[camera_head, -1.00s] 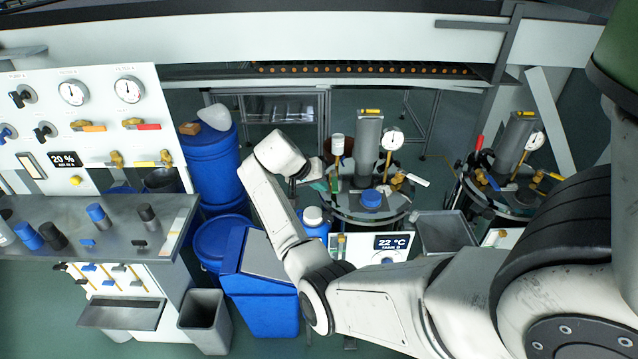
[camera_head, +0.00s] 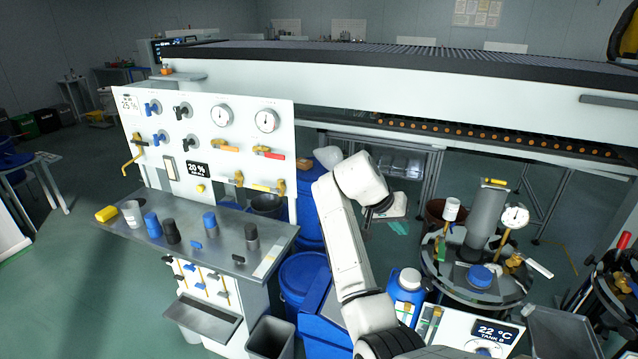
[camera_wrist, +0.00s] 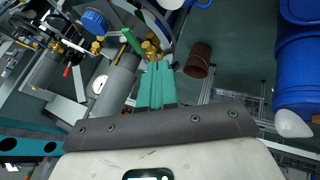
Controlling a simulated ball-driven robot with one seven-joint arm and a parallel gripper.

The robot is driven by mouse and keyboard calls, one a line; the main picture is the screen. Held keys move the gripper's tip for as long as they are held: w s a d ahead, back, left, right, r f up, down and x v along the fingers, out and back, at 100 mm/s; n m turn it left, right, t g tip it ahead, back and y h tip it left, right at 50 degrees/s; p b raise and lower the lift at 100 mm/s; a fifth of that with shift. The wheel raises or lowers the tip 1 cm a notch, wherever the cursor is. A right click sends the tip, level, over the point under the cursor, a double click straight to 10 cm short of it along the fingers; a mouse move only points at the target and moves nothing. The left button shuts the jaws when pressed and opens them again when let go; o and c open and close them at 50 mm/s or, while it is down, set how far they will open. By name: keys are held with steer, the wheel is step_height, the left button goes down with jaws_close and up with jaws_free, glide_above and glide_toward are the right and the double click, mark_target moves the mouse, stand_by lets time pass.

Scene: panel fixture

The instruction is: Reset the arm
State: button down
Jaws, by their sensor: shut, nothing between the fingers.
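My gripper (camera_head: 398,228) is in the head view, at the end of my white arm, in the gap between the panel fixture (camera_head: 203,150) and the tank (camera_head: 478,262). In the wrist view my gripper's two teal fingers (camera_wrist: 158,84) are together, with nothing between them. It touches nothing that I can see. Part of the gripper is hidden behind the arm's wrist in the head view.
A blue bottle with a white cap (camera_head: 406,291) and blue drums (camera_head: 303,280) stand close around the arm. A grey bin (camera_head: 270,338) stands below the bench (camera_head: 190,243). In the wrist view a brown bucket (camera_wrist: 198,60) stands on open floor.

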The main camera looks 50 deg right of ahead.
steer(key=s+a+f+n+t+y, duration=0.3)
steer(key=a+f+n, duration=0.5)
steer(key=a+f, duration=0.85)
steer(key=s+a+f+n+t+y, duration=0.1)
steer(key=s+a+n, duration=0.2)
steer(key=s+a, duration=0.3)
steer(key=s+a+f+n+y, duration=0.2)
steer(key=s+a, duration=0.4)
steer(key=a, duration=0.6)
steer(key=shift+s+a+n+t, duration=0.2)
steer(key=shift+s+n+t, duration=0.2)
steer(key=shift+n, duration=0.5)
